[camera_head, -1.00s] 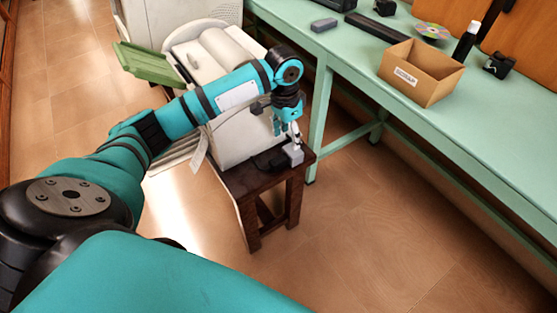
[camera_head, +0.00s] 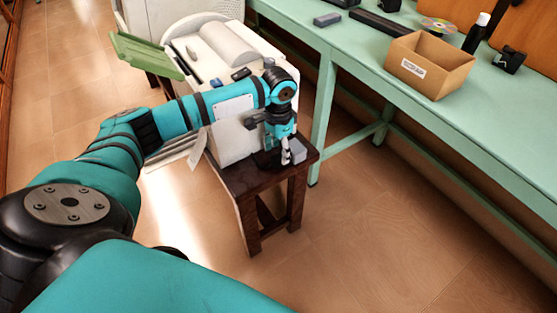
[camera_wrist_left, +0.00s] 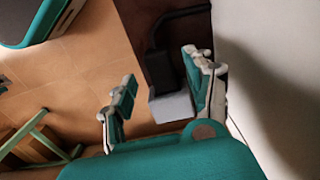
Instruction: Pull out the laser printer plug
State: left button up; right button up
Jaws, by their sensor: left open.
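The white laser printer (camera_head: 232,138) stands on a small dark brown stool (camera_head: 258,181). A grey block (camera_head: 298,151) sits near the stool's right edge; it also shows in the left wrist view (camera_wrist_left: 172,106). There a black plug-like piece (camera_wrist_left: 158,70) meets the block's far side, and a black cable (camera_wrist_left: 181,14) runs from it. Whether the plug is seated is hard to see. My left gripper (camera_head: 284,158) is low over the stool, beside the printer. In the left wrist view its fingers (camera_wrist_left: 159,66) are open, with the black piece and block between or just beyond them. My right gripper is out of view.
A green table (camera_head: 420,130) stands to the right, with an open cardboard box (camera_head: 430,82), a dark bottle (camera_head: 476,34) and a disc (camera_head: 438,25) on it. Its leg (camera_head: 322,120) is close to the stool. The floor in front is clear.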

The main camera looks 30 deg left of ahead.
aim_at(278, 157)
pick_arm(q)
jog(key=shift+f+b, duration=0.3)
jog(key=shift+f, duration=1.6)
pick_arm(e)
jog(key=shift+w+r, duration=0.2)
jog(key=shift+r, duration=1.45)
pick_arm(q)
grip_shut()
